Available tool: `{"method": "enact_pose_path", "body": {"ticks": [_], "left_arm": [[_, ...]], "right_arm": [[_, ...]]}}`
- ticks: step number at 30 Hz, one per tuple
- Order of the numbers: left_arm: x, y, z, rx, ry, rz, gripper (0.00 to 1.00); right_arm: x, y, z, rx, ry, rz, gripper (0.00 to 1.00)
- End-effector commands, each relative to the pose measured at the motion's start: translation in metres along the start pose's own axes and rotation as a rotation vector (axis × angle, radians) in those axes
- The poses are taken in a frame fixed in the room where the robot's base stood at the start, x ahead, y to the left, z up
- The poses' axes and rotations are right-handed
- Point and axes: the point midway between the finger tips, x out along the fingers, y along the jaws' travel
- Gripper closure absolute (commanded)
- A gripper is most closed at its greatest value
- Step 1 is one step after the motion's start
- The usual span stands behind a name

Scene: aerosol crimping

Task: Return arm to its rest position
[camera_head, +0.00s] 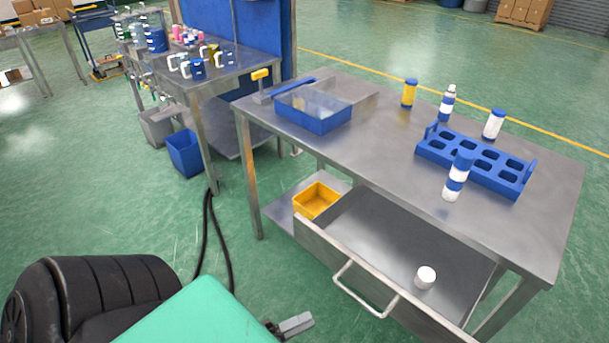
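My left gripper (292,326) shows at the bottom edge as a small grey and dark piece, in front of and to the left of the open drawer. It is apart from the table and everything on it. Whether its fingers are open or shut cannot be told, and I see nothing held in it. Most of that arm is hidden or outside the picture. My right gripper is not in view.
A steel table (370,139) carries a blue rack (484,166), several cans and a blue bin (313,110). Its drawer (355,255) stands open, with a white round piece (426,277) inside. A yellow bin (316,200) sits lower left. Green floor (110,200) is open at left.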

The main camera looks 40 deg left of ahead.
Motion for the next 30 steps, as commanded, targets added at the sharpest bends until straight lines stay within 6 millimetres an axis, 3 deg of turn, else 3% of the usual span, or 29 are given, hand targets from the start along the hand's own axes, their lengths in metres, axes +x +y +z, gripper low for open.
{"method": "enact_pose_path", "body": {"ticks": [9, 13, 17, 21, 27, 30], "left_arm": [[0.000, 0.002, 0.000, -0.004, -0.002, 0.004, 0.66], [-0.004, 0.027, 0.005, -0.068, -0.034, 0.070, 0.66], [-0.019, 0.093, 0.013, -0.242, -0.126, 0.234, 0.66], [-0.052, 0.180, 0.015, -0.493, -0.286, 0.449, 0.66], [-0.117, 0.284, -0.007, -0.835, -0.570, 0.725, 0.66], [-0.154, 0.325, -0.028, -0.988, -0.736, 0.851, 0.66]], "right_arm": [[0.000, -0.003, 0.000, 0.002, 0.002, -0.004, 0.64], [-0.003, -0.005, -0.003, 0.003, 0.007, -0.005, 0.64], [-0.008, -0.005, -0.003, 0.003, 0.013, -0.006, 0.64], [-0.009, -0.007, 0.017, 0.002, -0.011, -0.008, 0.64], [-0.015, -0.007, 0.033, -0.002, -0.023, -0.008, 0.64], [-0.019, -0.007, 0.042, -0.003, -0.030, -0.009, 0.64]]}}
